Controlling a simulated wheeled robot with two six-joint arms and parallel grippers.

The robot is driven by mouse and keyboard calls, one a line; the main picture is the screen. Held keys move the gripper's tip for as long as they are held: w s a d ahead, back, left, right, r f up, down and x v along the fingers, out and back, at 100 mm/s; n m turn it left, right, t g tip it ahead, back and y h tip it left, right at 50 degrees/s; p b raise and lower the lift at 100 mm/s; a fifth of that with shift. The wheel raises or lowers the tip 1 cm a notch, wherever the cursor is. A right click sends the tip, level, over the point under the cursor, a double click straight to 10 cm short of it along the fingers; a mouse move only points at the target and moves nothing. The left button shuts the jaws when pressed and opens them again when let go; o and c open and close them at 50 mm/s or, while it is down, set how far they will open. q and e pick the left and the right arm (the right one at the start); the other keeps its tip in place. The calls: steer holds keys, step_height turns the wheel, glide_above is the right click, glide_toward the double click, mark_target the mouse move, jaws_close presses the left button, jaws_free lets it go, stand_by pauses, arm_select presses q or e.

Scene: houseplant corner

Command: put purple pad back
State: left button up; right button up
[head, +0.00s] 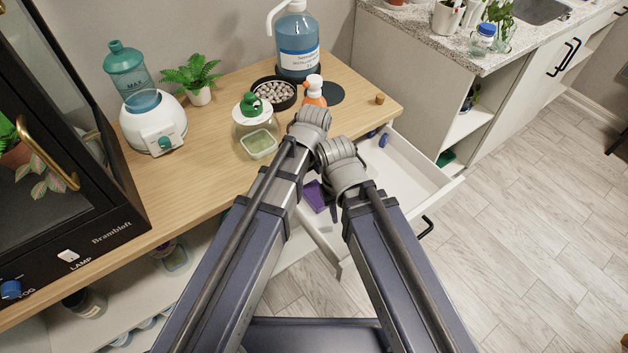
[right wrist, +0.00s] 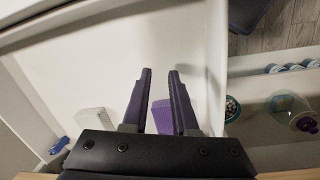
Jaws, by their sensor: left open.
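The purple pad (head: 317,196) lies toward the left end of the open white drawer (head: 412,176), partly hidden by my arms.
A pale block (right wrist: 92,121) and a blue item (right wrist: 59,145) are also in the drawer. A lower shelf (right wrist: 260,125) holds jars.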

step_height(320, 180, up, 9)
steer(key=p, duration=0.8)
steer(key=shift+r, duration=0.1)
